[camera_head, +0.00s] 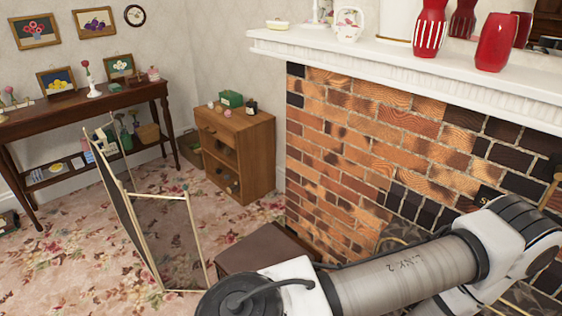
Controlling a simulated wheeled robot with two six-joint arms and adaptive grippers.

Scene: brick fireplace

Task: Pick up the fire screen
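The fire screen (122,206) stands unfolded on the floral carpet, left of the brick fireplace. It has thin pale gold frames and dark see-through mesh panels set at angles to each other. One panel is seen nearly edge-on, and carpet shows through the panel to its right. One of my arms crosses the lower right of the head view, in front of the fireplace. Its gripper is out of the frame, and my other gripper is not in view either. Nothing visible touches the screen.
The brick fireplace (345,150) with a white mantel (440,78) fills the right side. A dark brown box (262,250) sits low beside the screen. A small wooden cabinet (250,150) and a dark side table (60,116) stand behind. Carpet (60,265) is open at lower left.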

